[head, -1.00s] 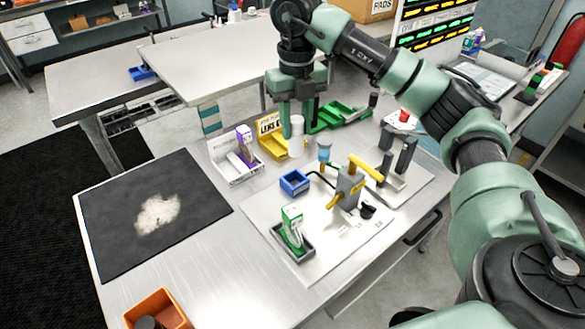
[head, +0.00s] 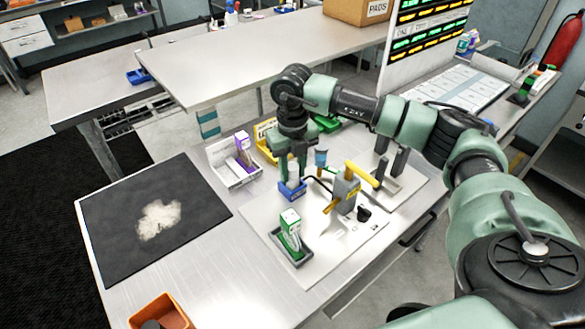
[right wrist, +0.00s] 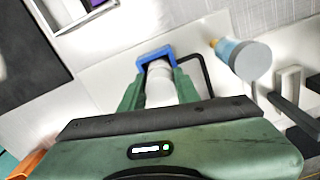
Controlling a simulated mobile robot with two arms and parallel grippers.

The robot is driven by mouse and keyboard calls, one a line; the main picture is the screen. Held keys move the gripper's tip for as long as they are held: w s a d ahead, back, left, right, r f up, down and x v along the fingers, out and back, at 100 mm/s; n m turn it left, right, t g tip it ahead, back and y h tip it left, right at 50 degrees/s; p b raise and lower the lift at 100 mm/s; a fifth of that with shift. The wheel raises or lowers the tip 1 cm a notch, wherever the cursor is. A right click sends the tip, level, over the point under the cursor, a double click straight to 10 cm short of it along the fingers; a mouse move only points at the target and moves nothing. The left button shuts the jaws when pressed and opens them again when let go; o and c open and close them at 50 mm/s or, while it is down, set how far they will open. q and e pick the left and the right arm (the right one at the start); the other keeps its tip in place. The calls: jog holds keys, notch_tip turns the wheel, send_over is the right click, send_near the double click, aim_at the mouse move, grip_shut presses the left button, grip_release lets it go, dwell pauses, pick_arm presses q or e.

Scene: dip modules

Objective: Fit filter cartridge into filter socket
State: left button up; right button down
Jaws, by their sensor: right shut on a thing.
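The white cylindrical filter cartridge (head: 293,172) stands upright between the fingers of my right gripper (head: 293,160). In the right wrist view the right gripper (right wrist: 159,88) is shut on the cartridge (right wrist: 158,92), a finger on each side. The blue square filter socket (head: 293,191) sits on the pale plate directly below it. In the right wrist view the blue rim (right wrist: 154,53) surrounds the cartridge's far end. The cartridge's lower end is at or inside the socket; I cannot tell how deep. My left gripper is not in view.
A blue-capped post (head: 321,160) and a grey fixture with a yellow handle (head: 347,188) stand close to the right. A green-and-white box (head: 290,228) sits in a grey tray in front. A white bin (head: 232,172) is at left. The dark mat (head: 110,215) has a pale patch.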

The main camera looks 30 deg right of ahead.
jog(key=shift+f, duration=0.1)
jog(key=shift+f, duration=0.15)
jog(key=c, duration=1)
grip_release()
jog(key=shift+c, duration=0.2)
jog(key=shift+r, duration=0.2)
jog(key=shift+r, duration=0.2)
notch_tip(320, 180, up, 11)
jog(key=b, duration=0.3)
jog(key=shift+w+f, duration=0.1)
jog(key=shift+f, duration=0.05)
jog(key=shift+r, duration=0.55)
